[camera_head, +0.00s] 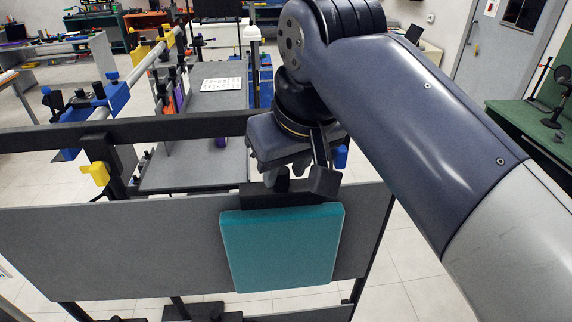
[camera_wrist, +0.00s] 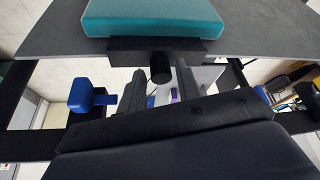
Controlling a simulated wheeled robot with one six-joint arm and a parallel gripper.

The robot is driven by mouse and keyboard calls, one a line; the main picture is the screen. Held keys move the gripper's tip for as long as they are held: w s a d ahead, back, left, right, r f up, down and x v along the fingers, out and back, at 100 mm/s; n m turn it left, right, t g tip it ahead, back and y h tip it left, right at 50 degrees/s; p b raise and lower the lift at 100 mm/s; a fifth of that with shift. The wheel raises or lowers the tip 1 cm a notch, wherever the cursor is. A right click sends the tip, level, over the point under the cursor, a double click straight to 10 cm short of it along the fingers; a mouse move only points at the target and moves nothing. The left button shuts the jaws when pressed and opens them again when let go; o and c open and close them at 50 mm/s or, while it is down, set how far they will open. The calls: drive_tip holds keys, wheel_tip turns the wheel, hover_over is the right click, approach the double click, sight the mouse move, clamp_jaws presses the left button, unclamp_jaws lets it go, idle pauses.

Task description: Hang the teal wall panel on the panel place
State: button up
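The teal wall panel (camera_head: 284,248) is upright against the front face of a wide grey board (camera_head: 110,245). A black bracket (camera_head: 290,194) runs along the panel's top, at the board's upper edge; I cannot tell whether it is hooked on. The panel (camera_wrist: 152,16) and bracket (camera_wrist: 130,48) also show at the top of the wrist view. A short black knob (camera_wrist: 160,68) sticks out from the bracket. My gripper (camera_head: 296,178) is just above the bracket. Its fingers (camera_wrist: 166,88) stand apart, with the knob showing near the gap between them; contact is not clear.
A dark rail (camera_head: 180,128) runs behind the board, with a yellow clamp (camera_head: 97,173) at left. A grey worktop (camera_head: 215,100) lies beyond it. A blue knob (camera_wrist: 84,96) is left of my gripper in the wrist view. A green table (camera_head: 535,125) stands at right.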

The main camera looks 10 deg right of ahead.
drive_tip(key=o, duration=0.3)
drive_tip(key=v, duration=1)
drive_tip(key=shift+r, duration=0.35)
drive_tip(key=shift+s+f, duration=0.1)
drive_tip(key=x, duration=1)
drive_tip(key=shift+f, duration=0.2)
drive_tip(key=shift+r+p, duration=0.6)
drive_tip(key=shift+r, duration=0.1)
drive_tip(key=shift+s, duration=0.35)
